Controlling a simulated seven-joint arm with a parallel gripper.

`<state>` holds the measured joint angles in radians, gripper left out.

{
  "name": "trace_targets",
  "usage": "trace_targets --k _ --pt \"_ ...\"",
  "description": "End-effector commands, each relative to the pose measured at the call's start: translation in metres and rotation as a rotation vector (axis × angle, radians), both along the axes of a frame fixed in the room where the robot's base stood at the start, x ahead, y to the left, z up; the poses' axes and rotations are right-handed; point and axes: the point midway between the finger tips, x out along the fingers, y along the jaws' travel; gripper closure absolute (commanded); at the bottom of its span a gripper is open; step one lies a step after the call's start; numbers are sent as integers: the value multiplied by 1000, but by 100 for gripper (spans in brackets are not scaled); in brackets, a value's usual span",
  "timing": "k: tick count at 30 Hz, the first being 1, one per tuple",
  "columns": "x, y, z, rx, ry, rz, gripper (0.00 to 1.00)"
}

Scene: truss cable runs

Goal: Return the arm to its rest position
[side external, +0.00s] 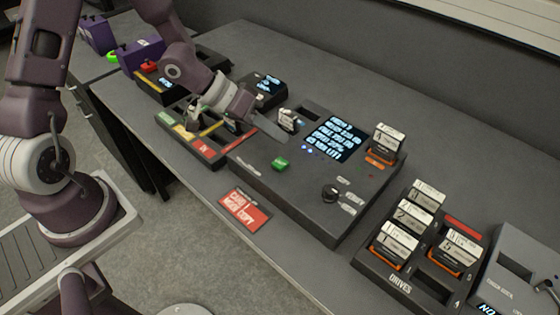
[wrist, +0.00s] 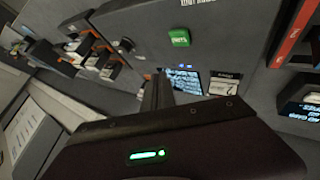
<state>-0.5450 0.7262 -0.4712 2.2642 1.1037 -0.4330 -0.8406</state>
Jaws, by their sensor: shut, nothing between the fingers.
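My gripper (side external: 282,137) is shut and empty. In the side external view it hangs over the left part of the dark console (side external: 320,215), left of the lit screen (side external: 333,138). I cannot tell whether the fingertips touch the console. In the wrist view the closed fingers (wrist: 158,88) stand up as one narrow dark piece in front of the console. The green button (side external: 280,163) lies near the gripper, and it also shows in the wrist view (wrist: 179,38). A white-labelled cartridge (side external: 288,121) stands just beyond the fingers.
A drives rack (side external: 400,284) with several labelled cartridges stands at the front right. A grey box (side external: 515,270) is beside it. A tray with red, yellow and green labels (side external: 204,147) lies left of the console. A red card (side external: 245,210) lies near the table's front edge. The back right tabletop is clear.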

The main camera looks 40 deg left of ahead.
Motion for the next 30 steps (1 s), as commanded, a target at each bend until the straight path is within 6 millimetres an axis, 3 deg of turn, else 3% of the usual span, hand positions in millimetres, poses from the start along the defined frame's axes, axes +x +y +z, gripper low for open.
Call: trace_targets --k 8,11,14,17,18,21,25,27,30 --pt "1 4 3 41 -8 4 100" --pt "1 31 21 245 -33 33 100" --pt "-12 70 67 521 -52 111 100" --pt "-50 95 119 696 -37 206 100" --pt "-71 99 138 729 -25 240 100" --pt "-129 94 171 729 15 286 100" --pt "-193 71 187 632 54 256 100" --pt "-214 60 191 584 62 225 100" --pt "-230 51 192 547 69 196 100"
